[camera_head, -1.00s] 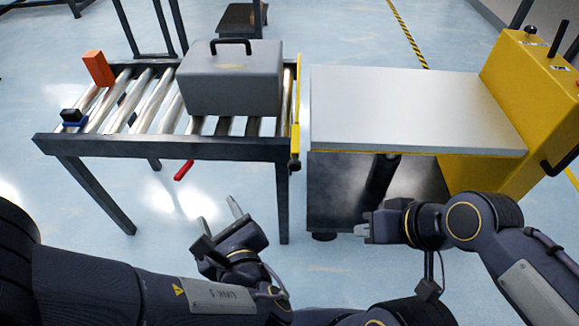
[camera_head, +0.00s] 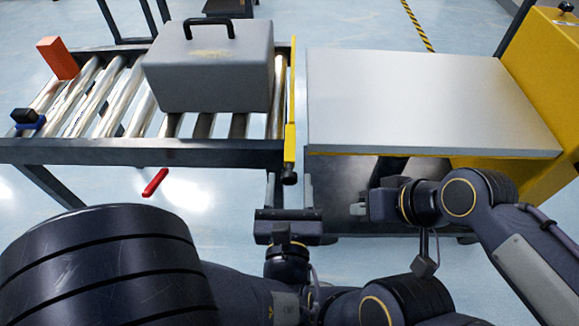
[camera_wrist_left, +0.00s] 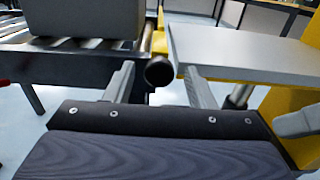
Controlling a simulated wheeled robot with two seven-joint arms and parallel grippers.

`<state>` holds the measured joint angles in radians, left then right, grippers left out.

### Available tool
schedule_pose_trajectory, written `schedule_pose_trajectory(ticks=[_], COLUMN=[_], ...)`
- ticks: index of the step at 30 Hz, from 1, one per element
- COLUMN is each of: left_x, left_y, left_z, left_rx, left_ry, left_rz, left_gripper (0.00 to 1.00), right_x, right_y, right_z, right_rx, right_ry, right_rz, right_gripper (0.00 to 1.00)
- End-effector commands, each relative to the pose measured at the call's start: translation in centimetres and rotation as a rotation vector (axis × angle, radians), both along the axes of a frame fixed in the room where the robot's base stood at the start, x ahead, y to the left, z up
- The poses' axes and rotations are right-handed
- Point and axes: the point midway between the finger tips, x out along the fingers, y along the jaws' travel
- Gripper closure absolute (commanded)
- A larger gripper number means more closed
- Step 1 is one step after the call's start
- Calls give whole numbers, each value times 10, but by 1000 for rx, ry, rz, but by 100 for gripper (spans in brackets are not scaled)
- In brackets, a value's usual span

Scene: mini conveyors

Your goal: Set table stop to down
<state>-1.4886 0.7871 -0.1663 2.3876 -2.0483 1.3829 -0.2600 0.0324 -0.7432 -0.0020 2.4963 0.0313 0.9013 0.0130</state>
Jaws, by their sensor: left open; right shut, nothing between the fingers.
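The table stop is a narrow yellow plate (camera_head: 291,105) standing upright at the right end of the roller table (camera_head: 220,152). Its dark round knob (camera_head: 290,175) hangs at its lower front end. The knob also shows in the left wrist view (camera_wrist_left: 158,72), between and beyond my fingers. My left gripper (camera_head: 289,188) is open and empty, pointing forward at the knob, one finger to each side; I cannot tell whether the fingertips reach it. My right gripper (camera_head: 358,209) is shut and empty, in front of the grey-topped table (camera_head: 430,100).
A grey case (camera_head: 210,75) with a black handle sits on the rollers against the stop side. An orange block (camera_head: 58,58) and a blue-black part (camera_head: 26,118) are at the left. A red handle (camera_head: 155,182) hangs below the roller table. A narrow gap separates the two tables.

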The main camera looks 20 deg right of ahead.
Motion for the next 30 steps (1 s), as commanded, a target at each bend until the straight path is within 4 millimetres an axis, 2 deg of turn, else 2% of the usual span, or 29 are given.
schedule_pose_trajectory(ticks=[3, 7, 18, 27, 30], left_x=[19, 32, 37, 37, 37], left_y=[-4, -8, -10, -10, -10], left_z=[-1, -1, 0, 0, 0], left_rx=[-2, -2, 0, 0, 0], left_ry=[0, 1, 0, 0, 0], left_rz=[4, 3, 1, 1, 1], left_gripper=[50, 50, 52, 91, 100], right_x=[0, 0, 0, 0, 0], right_y=[0, 0, 0, 0, 0], right_z=[-5, -7, -8, -8, -8], right_rx=[0, 0, 0, 0, 0], right_ry=[0, 0, 1, 0, 1], right_rz=[0, 0, 0, 0, 0], right_gripper=[100, 100, 100, 100, 100])
